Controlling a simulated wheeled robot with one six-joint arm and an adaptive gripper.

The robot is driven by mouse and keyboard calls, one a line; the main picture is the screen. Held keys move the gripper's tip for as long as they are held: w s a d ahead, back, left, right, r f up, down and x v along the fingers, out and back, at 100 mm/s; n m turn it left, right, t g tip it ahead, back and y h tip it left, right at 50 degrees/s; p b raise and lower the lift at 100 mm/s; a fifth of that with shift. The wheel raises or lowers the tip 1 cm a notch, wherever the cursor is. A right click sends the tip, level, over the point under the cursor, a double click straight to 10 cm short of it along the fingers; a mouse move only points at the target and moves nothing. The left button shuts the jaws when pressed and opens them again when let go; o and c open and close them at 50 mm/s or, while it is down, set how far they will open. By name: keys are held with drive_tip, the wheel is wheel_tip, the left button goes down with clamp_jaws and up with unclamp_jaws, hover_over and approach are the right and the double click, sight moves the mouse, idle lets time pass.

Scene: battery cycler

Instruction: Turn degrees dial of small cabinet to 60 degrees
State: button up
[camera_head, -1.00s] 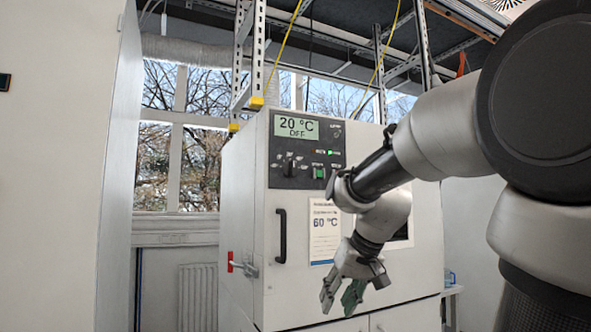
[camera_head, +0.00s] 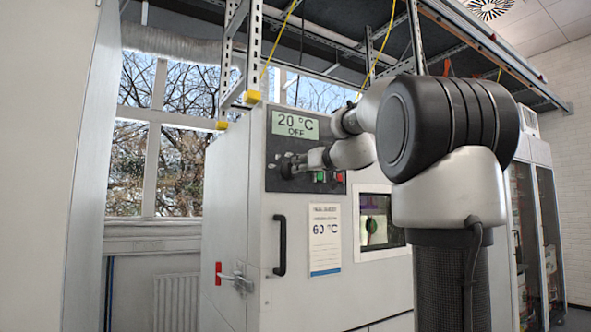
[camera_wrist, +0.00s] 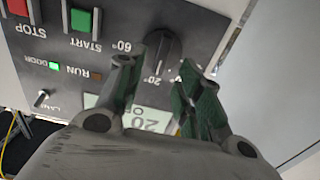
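The black degrees dial (camera_wrist: 163,52) shows in the wrist view on the small cabinet's dark control panel, with printed 20° and 60° marks beside it. Its exact pointer direction is hard to read. My gripper (camera_wrist: 158,62) is open, its green-padded fingertips apart on either side of the dial's near part; contact cannot be told. In the head view my gripper (camera_head: 283,166) is up at the panel of the small cabinet (camera_head: 240,200) and hides the dial. The display (camera_head: 295,124) reads 20 °C OFF.
In the wrist view, upside down, a green START button (camera_wrist: 82,20), a red STOP button (camera_wrist: 18,8) and a small lamp switch (camera_wrist: 42,98) share the panel. A black door handle (camera_head: 281,245) and a 60 °C paper sign (camera_head: 325,240) are below the panel.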

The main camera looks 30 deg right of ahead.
drive_tip(key=w, duration=0.5)
drive_tip(key=shift+a, duration=0.15)
drive_tip(key=shift+c, duration=0.4)
clamp_jaws()
